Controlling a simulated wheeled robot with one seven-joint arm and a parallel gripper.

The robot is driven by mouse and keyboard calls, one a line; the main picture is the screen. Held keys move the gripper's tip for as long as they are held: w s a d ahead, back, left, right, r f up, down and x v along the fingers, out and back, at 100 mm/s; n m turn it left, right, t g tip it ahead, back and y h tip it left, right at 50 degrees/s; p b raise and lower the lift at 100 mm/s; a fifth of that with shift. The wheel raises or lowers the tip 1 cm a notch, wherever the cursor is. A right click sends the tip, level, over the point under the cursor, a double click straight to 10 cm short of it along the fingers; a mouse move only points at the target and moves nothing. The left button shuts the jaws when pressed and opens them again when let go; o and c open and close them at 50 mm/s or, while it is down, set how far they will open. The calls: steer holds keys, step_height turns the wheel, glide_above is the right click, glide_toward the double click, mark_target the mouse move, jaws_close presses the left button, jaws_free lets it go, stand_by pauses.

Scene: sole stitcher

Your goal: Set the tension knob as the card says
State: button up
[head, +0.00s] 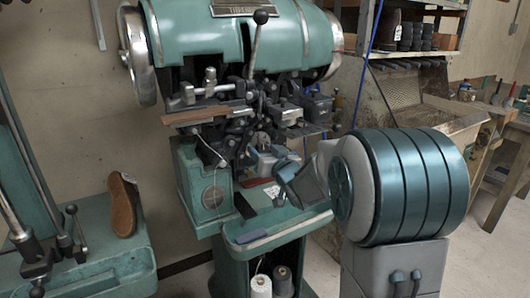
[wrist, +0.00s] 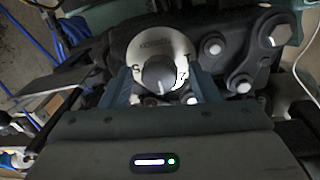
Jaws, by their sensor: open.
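The tension knob (wrist: 157,75) is a dark round knob in the middle of the wrist view. A pale round dial plate (wrist: 150,42) with printed marks sits behind it; a light mark shows near the knob's lower edge, but I cannot read the setting surely. My gripper (wrist: 162,84) is open, with one finger on each side of the knob; I cannot tell whether they touch it. In the head view my gripper (head: 262,158) is at the front of the green stitching machine (head: 205,40), and the knob is not clear there. A small white card (head: 272,191) lies below, too small to read.
Bolted linkages (wrist: 240,80) lie close to the right of the dial in the wrist view. A lever with a dark ball (head: 261,17) stands above. A brown shoe sole (head: 122,208) rests on the left machine. Thread spools (head: 261,286) stand below.

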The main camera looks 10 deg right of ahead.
steer(key=c, duration=1)
steer(key=shift+f+n+b, duration=0.15)
steer(key=shift+n+b, duration=0.15)
steer(key=shift+b, duration=0.25)
steer(key=n+b, duration=0.8)
steer(key=b, duration=0.2)
steer(key=shift+t, duration=0.3)
steer(key=shift+n, duration=0.3)
steer(key=o, duration=1)
